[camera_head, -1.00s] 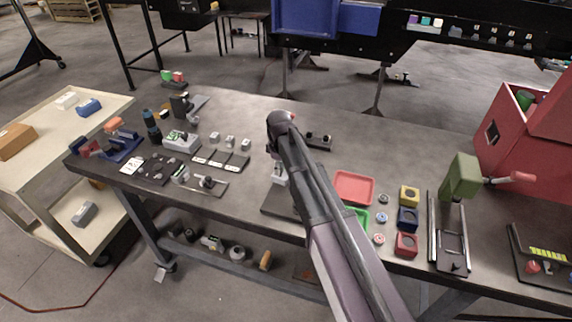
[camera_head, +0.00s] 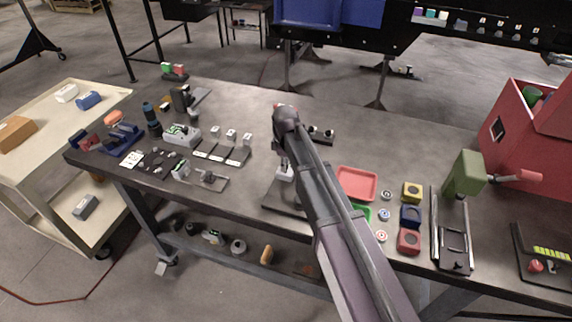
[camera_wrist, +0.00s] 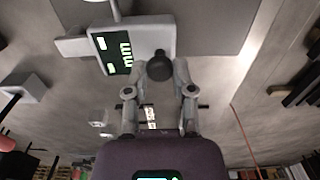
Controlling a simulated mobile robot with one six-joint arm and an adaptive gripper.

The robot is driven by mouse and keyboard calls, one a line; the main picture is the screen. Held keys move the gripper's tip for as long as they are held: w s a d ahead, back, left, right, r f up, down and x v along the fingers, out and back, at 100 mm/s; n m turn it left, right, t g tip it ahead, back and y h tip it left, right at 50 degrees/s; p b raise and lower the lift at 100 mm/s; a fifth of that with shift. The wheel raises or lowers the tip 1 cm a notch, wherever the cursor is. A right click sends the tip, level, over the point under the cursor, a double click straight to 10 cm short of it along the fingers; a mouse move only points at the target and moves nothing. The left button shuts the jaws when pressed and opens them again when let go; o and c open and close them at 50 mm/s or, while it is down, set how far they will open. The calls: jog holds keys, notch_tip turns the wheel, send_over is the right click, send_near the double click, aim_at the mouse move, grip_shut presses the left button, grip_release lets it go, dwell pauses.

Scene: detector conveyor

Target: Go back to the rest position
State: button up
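My gripper (camera_wrist: 161,72) points at a measuring device in the wrist view. Its two fingers are apart, with a black round knob (camera_wrist: 159,66) showing between their tips; I see no clear grip on it. The device has a pale body (camera_wrist: 153,34) and a dark display (camera_wrist: 118,52) with green "mm" characters. In the head view my arm reaches over the middle of the table, and my fingers are hidden behind it. A pale part of the device (camera_head: 285,174) shows below the wrist, above a dark base plate (camera_head: 283,199).
The dark table (camera_head: 235,101) has clear room at the back. A red tray (camera_head: 356,184), coloured blocks and a green press (camera_head: 464,174) stand right of my arm. A red box (camera_head: 520,135) is at far right. Small instruments and a beige cart (camera_head: 60,190) are at left.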

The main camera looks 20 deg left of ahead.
jog(key=o, duration=0.5)
jog(key=shift+d, duration=0.25)
jog(key=shift+c, duration=0.2)
jog(key=shift+a, duration=0.15)
jog(key=shift+r, duration=0.1)
